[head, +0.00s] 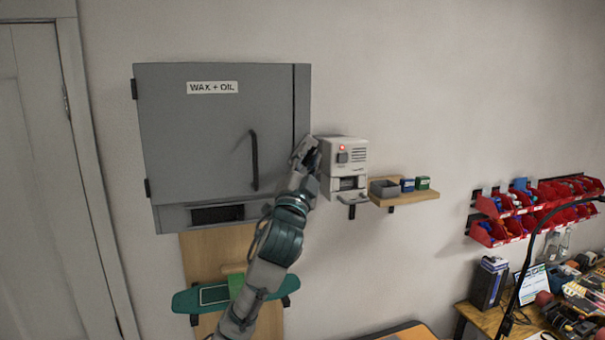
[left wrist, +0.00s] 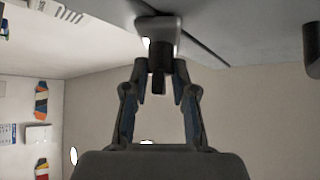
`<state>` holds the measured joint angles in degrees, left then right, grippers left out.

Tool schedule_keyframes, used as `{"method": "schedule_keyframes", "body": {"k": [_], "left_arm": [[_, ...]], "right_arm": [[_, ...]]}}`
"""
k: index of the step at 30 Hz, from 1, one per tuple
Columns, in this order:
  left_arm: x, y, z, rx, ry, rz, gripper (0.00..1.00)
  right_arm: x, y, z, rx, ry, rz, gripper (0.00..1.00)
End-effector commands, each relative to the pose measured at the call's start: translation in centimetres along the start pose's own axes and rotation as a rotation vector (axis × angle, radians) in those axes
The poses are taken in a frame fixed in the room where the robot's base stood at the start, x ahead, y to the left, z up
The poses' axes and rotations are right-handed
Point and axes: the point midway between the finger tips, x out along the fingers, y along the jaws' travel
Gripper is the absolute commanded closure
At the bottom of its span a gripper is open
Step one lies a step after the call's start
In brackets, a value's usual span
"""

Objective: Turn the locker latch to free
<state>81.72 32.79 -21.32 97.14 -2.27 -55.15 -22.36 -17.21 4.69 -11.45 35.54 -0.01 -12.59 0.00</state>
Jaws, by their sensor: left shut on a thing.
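The grey locker (head: 195,135) marked "WAX + OIL" hangs on the wall with its door closed and a dark vertical bar handle (head: 254,160). My left gripper (head: 307,150) is at the locker's right edge, beside the handle. In the left wrist view the gripper (left wrist: 160,70) is shut on the locker latch (left wrist: 158,82), a dark piece between the fingertips below a grey bracket. In the head view my gripper hides the latch, so its turn angle cannot be told there. My right gripper is not in view.
A white device (head: 345,160) with a red light is mounted close to the right of my gripper. A small wooden shelf (head: 405,197) holds a grey tray and small boxes. A teal skateboard (head: 205,298) hangs below the locker. Red bins (head: 535,205) are at the far right.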

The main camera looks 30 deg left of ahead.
Motion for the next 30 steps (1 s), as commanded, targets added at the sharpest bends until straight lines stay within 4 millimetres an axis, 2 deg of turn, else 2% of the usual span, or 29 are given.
{"method": "schedule_keyframes", "body": {"k": [1, 12, 21, 30], "left_arm": [[-0.3, 1.0, -0.1, -0.037, 0.007, -0.020, 1.00], [-0.1, 0.5, -0.2, -0.282, 0.006, -0.269, 1.00], [0.0, 0.0, -0.2, -0.439, 0.006, -0.430, 1.00], [0.0, -0.4, -0.1, -0.523, 0.008, -0.518, 1.00]], "right_arm": [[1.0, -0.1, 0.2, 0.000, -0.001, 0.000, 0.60], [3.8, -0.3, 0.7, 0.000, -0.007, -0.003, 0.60], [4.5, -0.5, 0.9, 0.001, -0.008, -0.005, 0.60], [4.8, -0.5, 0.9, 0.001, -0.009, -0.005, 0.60]]}}
